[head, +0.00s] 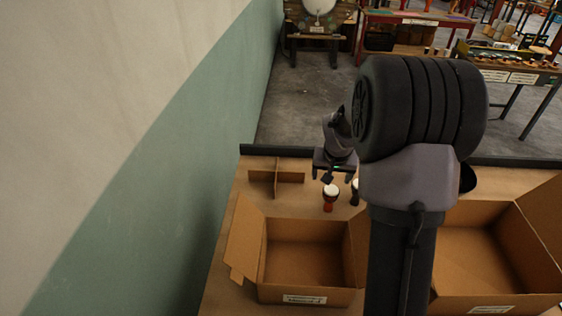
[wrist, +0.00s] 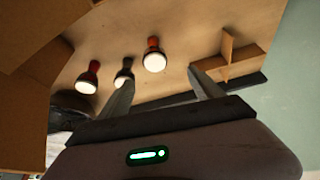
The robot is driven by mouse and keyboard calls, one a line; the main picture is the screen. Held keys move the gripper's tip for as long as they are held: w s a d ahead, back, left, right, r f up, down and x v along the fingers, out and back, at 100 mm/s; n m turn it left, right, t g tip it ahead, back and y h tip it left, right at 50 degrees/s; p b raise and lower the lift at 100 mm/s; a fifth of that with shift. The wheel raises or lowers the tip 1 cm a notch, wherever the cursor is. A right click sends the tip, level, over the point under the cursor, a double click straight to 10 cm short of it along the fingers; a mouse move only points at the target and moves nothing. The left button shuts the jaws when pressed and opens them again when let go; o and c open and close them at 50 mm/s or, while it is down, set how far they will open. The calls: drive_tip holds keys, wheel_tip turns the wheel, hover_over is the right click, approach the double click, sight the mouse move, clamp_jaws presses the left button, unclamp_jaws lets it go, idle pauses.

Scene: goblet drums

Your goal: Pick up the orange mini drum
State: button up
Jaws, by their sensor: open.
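The orange mini drum (head: 330,197) stands upright on the table with its white head up, just on the near side of my gripper in the head view. In the wrist view the orange drum (wrist: 153,56) shows beyond the fingertips, roughly between them in line. My gripper (head: 331,176) is open and empty above the table; its two fingers also show in the wrist view (wrist: 161,78). A black drum (head: 355,191) stands to the right, partly hidden by my arm; it also shows in the wrist view (wrist: 123,76). A dark red drum (wrist: 89,77) is hidden in the head view.
An open cardboard box (head: 310,295) stands in front of the drums, and another box (head: 495,295) is at right. A cross-shaped cardboard divider (head: 275,178) stands left of the drums. A wall (head: 190,150) runs along the left.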

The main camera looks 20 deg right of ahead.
sight(331, 192)
drive_tip(key=b+x, duration=0.1)
drive_tip(key=x, duration=0.2)
drive_tip(key=b+x, duration=0.1)
drive_tip(key=x, duration=0.3)
drive_tip(key=s+b+x, duration=0.1)
drive_tip(key=b+x, duration=0.1)
drive_tip(key=x, duration=0.2)
drive_tip(key=shift+s+d+f, duration=0.15)
drive_tip(key=shift+f, duration=0.05)
drive_tip(key=b+x, duration=0.2)
drive_tip(key=x, duration=0.4)
drive_tip(key=shift+d+r+b, duration=0.1)
drive_tip(key=shift+b, duration=0.3)
drive_tip(key=shift+r, duration=0.15)
drive_tip(key=c, duration=1.4)
drive_tip(key=shift+r, duration=0.1)
drive_tip(key=shift+c, duration=0.2)
